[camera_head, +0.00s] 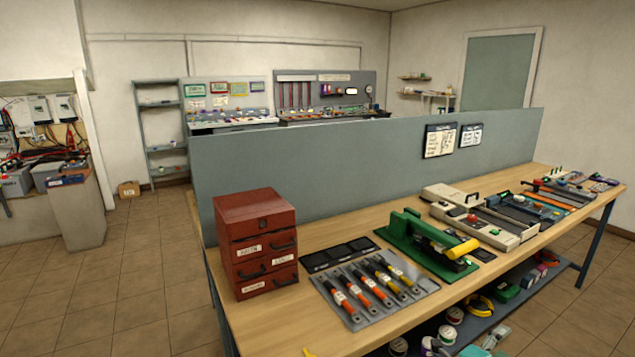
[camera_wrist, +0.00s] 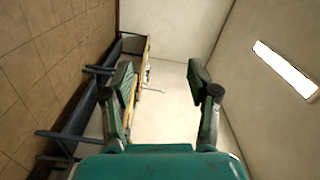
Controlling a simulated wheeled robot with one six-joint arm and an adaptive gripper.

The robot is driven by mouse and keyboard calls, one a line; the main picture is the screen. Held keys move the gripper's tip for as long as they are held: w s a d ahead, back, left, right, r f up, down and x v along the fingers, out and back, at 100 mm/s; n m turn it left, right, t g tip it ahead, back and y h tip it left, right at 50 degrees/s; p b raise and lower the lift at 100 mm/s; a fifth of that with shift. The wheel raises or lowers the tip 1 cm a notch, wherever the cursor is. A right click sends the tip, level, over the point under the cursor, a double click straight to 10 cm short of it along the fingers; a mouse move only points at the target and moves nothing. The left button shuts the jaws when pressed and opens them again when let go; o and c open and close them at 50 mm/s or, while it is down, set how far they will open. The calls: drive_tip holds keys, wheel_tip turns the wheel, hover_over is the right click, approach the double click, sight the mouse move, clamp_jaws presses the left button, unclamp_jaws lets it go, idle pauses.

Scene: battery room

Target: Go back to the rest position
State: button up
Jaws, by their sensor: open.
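My gripper (camera_wrist: 162,88) shows in the wrist view with its two dark fingers wide apart and nothing between them. Its teal body fills the bottom of that view. Behind the fingers are a pale wall and, to the left, a dark-framed bench or shelf (camera_wrist: 125,70) seen sideways. My gripper does not show clearly in the head view, so its place relative to the workbench (camera_head: 340,258) cannot be told.
On the workbench stand a red drawer box (camera_head: 257,225), a mat with several screwdriver-like tools (camera_head: 415,297), a green tool (camera_head: 412,232) and a pale device (camera_head: 505,232). A grey panel (camera_head: 330,165) rises along its back edge. Tiled floor (camera_head: 120,270) is clear at left.

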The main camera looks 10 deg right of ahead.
drive_tip(key=s+a+f+n+t+y, duration=0.6)
drive_tip(key=s+a+f+n+y, duration=0.4)
drive_tip(key=s+a+f+n, duration=0.8)
drive_tip(key=s+a+r+n+t+y, duration=0.1)
drive_tip(key=s+a+r+n+y, duration=0.2)
drive_tip(key=s+a, duration=0.3)
drive_tip(key=s+a+r+n+y, duration=0.3)
drive_tip(key=s+a+n, duration=0.3)
drive_tip(key=s, duration=0.8)
drive_tip(key=shift+s+r+t, duration=0.15)
drive_tip(key=shift+r+t, duration=0.25)
drive_tip(key=shift+r, duration=0.25)
drive_tip(key=s+r, duration=0.1)
drive_tip(key=s+r+n, duration=0.1)
drive_tip(key=r, duration=0.1)
drive_tip(key=s+r+n, duration=0.1)
drive_tip(key=s+r, duration=0.1)
drive_tip(key=shift+a+r+t+y, duration=0.15)
drive_tip(key=shift+a+t+y, duration=0.1)
drive_tip(key=shift+t+y, duration=0.05)
drive_tip(key=shift+c, duration=1.1)
